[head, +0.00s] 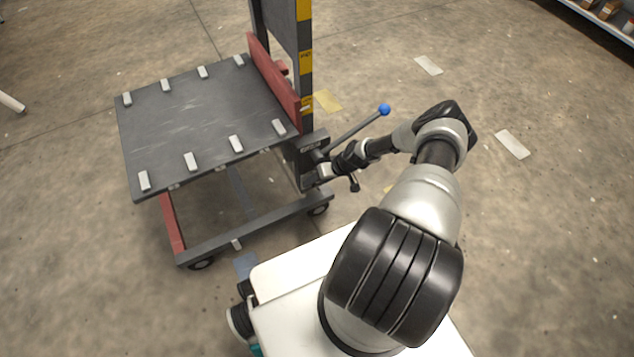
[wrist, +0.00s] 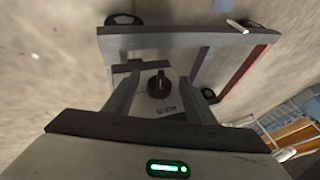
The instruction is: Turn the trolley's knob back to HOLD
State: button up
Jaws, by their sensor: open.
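The trolley's knob (wrist: 158,84) is a round black dial with a raised grip bar, on a pale plate (wrist: 172,103) in the middle of the wrist view. The bar looks close to upright in that picture. Lettering below the knob is too small to read surely. My gripper (wrist: 165,86) is open, one finger to each side of the knob, apart from it and holding nothing. In the head view my gripper (head: 328,171) is at the trolley's near right corner, just below the lever. The knob itself cannot be made out there.
The trolley (head: 190,115) has a dark deck with several pale blocks and a red rear board (head: 272,80). A lever with a blue ball (head: 384,109) rises close beside my gripper. Open concrete floor lies to the right. A shelf (head: 605,12) stands far right.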

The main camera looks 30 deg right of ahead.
jog(key=c, duration=1)
jog(key=p, duration=0.1)
jog(key=h+p, duration=0.1)
jog(key=shift+a+r+p, duration=0.25)
jog(key=shift+a+p, duration=0.05)
jog(key=shift+a, duration=0.1)
jog(key=h+p, duration=0.2)
jog(key=h, duration=0.1)
jog(key=shift+s+f+n+p, duration=0.15)
jog(key=shift+f+n+p, duration=0.15)
jog(key=shift+n+p, duration=0.1)
jog(key=o, duration=1)
